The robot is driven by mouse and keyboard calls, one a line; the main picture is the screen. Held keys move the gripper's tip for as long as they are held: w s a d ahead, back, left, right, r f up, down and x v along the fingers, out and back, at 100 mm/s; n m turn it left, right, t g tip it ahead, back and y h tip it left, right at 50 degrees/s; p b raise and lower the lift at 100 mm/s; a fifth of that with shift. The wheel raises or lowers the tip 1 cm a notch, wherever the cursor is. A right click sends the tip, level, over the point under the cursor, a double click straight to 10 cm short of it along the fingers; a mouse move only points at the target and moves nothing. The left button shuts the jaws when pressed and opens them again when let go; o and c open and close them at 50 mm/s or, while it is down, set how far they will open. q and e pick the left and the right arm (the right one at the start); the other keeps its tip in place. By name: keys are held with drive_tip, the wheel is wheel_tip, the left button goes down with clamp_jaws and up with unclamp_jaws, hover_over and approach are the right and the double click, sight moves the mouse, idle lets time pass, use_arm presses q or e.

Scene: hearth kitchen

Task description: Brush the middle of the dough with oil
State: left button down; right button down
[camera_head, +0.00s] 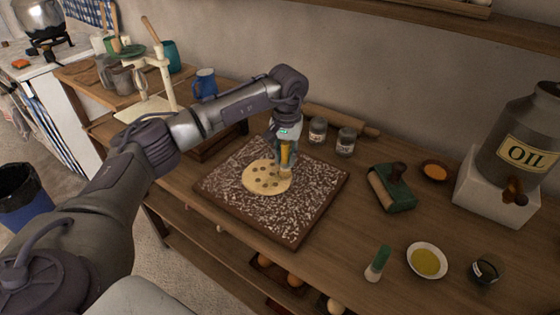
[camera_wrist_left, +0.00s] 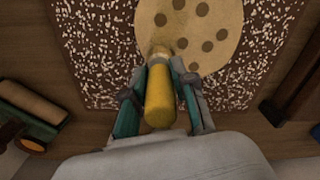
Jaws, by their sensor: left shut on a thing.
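The dough (camera_head: 266,178) is a flat, pale round with several dark spots, lying on a dark, white-speckled board (camera_head: 315,205). It also shows at the top of the left wrist view (camera_wrist_left: 200,40). My left gripper (camera_head: 286,160) is shut on the yellow handle of a brush (camera_wrist_left: 160,95). The brush's pale head (camera_wrist_left: 160,51) is at the dough's edge, on the right side in the head view; I cannot tell whether it touches. A white bowl of yellow oil (camera_head: 427,261) stands at the right front. My right gripper is not in view.
A large grey OIL can (camera_head: 523,140) rests on a white block (camera_head: 486,195). A green-based roller tool (camera_head: 391,187), two jars (camera_head: 332,136) and an orange-filled dish (camera_head: 434,171) stand nearby. A green-topped shaker (camera_head: 377,263) and dark cup (camera_head: 486,270) are near the front.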

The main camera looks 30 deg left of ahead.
use_arm(q)
drive_tip(key=shift+w+a+b, duration=0.2)
drive_tip(key=shift+w+a, duration=0.05)
drive_tip(key=shift+a, duration=0.55)
drive_tip(key=shift+w+a+b, duration=0.2)
drive_tip(key=shift+a, duration=0.6)
drive_tip(key=shift+s+a+p, duration=0.25)
drive_tip(key=shift+s, duration=0.55)
drive_tip(key=shift+s+a+p, duration=0.2)
drive_tip(key=shift+s, duration=0.55)
drive_tip(key=shift+s+a, duration=0.3)
drive_tip(key=shift+s, duration=0.75)
drive_tip(key=shift+s+a, duration=0.25)
drive_tip(key=shift+s, duration=0.8)
drive_tip(key=shift+w, duration=0.1)
drive_tip(key=shift+w+d+b, duration=0.25)
drive_tip(key=shift+w+d, duration=0.1)
drive_tip(key=shift+w, duration=0.8)
drive_tip(key=shift+w+d+b, duration=0.3)
drive_tip(key=shift+w+d, duration=0.05)
drive_tip(key=shift+w, duration=0.85)
drive_tip(key=shift+w+d+b, duration=0.25)
drive_tip(key=shift+w+d, duration=0.1)
drive_tip(key=shift+w, duration=0.8)
drive_tip(key=shift+r, duration=0.1)
